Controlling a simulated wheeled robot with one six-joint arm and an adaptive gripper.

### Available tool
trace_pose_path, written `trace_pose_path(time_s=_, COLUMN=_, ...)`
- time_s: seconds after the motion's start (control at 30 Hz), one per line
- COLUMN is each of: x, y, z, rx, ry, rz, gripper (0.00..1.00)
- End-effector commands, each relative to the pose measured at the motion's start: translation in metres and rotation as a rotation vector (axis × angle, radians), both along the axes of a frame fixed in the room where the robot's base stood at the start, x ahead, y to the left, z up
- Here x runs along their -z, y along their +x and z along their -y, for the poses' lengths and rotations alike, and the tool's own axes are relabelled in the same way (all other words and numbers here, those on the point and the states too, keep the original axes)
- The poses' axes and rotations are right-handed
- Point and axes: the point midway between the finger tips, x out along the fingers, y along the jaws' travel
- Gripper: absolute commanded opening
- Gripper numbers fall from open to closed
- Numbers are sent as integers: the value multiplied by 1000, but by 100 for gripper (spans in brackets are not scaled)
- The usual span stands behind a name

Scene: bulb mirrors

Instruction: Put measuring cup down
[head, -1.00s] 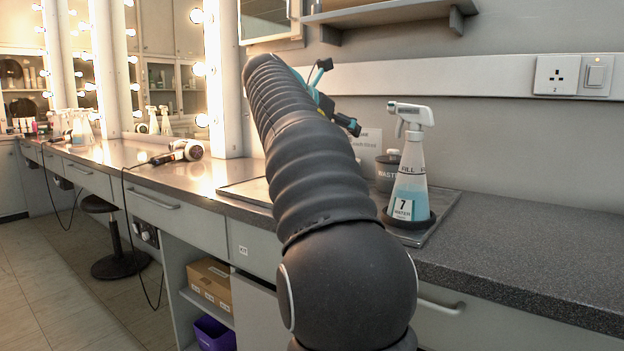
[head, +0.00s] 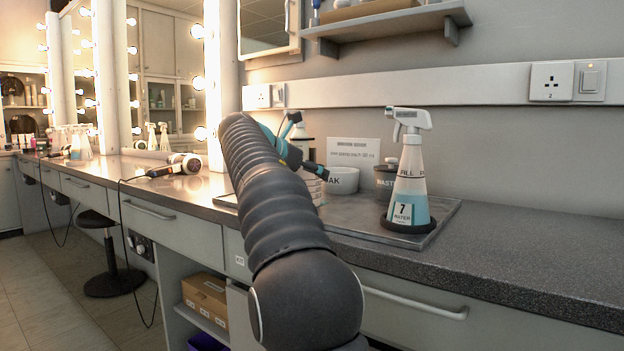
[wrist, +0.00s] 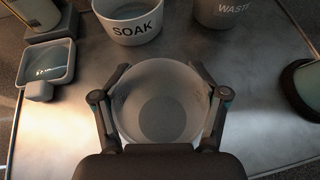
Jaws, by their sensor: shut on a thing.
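The measuring cup (wrist: 160,105) is a round, frosted see-through cup, seen from above in the wrist view. My gripper (wrist: 160,72) is shut on it, with one finger on each side of its wall. It looks empty. In the head view part of the measuring cup (head: 315,186) shows right of my arm, just left of the white SOAK bowl (head: 343,181). The cup is over the metal tray (wrist: 62,135); I cannot tell whether its base touches the tray. My arm hides much of the cup and gripper in the head view.
A grey WASTE pot (head: 386,178) and a spray bottle (head: 408,195) in a dark ring stand on the tray's right part. A rectangular dish with a handle (wrist: 48,62) is at the left in the wrist view. The counter (head: 540,250) on the right is clear.

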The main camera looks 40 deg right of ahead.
Motion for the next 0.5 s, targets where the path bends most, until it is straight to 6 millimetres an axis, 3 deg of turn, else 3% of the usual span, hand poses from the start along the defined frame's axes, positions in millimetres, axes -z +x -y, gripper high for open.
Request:
trace_pose_path(time_s=0.33, x=2, y=0, z=0, rx=0, ry=0, rz=0, gripper=37)
trace_pose_path(time_s=0.37, x=2, y=0, z=0, rx=-1, ry=0, rz=0, gripper=74)
trace_pose_path(time_s=0.43, x=2, y=0, z=0, rx=-1, ry=0, rz=0, gripper=92)
trace_pose_path(time_s=0.5, x=2, y=0, z=0, rx=0, ry=0, rz=0, gripper=97)
